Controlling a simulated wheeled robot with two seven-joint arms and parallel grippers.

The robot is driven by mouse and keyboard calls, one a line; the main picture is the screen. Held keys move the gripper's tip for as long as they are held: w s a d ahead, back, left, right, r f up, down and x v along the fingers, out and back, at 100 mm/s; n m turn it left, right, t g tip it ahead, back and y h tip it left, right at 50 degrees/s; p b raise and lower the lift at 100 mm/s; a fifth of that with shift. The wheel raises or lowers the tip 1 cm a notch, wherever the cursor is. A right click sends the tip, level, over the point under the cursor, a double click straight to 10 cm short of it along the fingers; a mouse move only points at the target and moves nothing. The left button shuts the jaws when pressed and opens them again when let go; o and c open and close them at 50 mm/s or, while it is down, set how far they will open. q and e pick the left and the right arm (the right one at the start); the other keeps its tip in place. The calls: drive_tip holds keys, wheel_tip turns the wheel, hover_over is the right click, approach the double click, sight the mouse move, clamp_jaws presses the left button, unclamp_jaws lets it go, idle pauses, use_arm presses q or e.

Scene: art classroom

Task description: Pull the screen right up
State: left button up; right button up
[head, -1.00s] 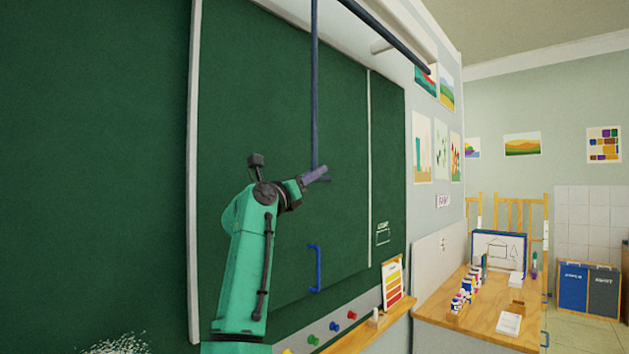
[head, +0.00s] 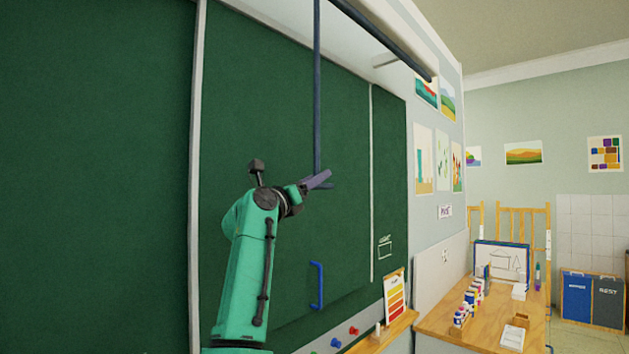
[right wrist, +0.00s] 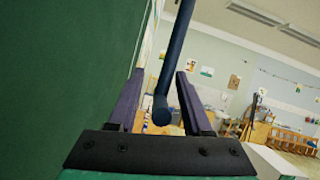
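The screen shows only as a long dark bottom bar (head: 385,40) at the top of the head view, with a pale strip above it. A thin dark blue rod (head: 317,90) hangs upright in front of the green board; its top runs out of view. My right gripper (head: 320,181) is at the rod's lower end. In the right wrist view the rod (right wrist: 176,60) passes between the two fingers, its round end near the palm. The fingers are apart, with a gap visible to the rod's left. My left gripper is not in view.
A green chalkboard (head: 260,120) with a blue handle (head: 316,285) fills the left and middle. A wooden table (head: 450,320) with paint bottles stands at the right. Free air lies between board and table.

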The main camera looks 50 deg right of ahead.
drive_tip(key=b+v, duration=0.2)
drive_tip(key=f+b+v, duration=0.1)
drive_tip(key=b+v, duration=0.1)
drive_tip(key=v, duration=0.1)
drive_tip(key=shift+a+f, duration=0.1)
drive_tip(key=r+b+v, duration=0.1)
drive_tip(key=b+v, duration=0.2)
drive_tip(key=v, duration=0.5)
drive_tip(key=shift+a+f, duration=0.2)
drive_tip(key=shift+a, duration=0.4)
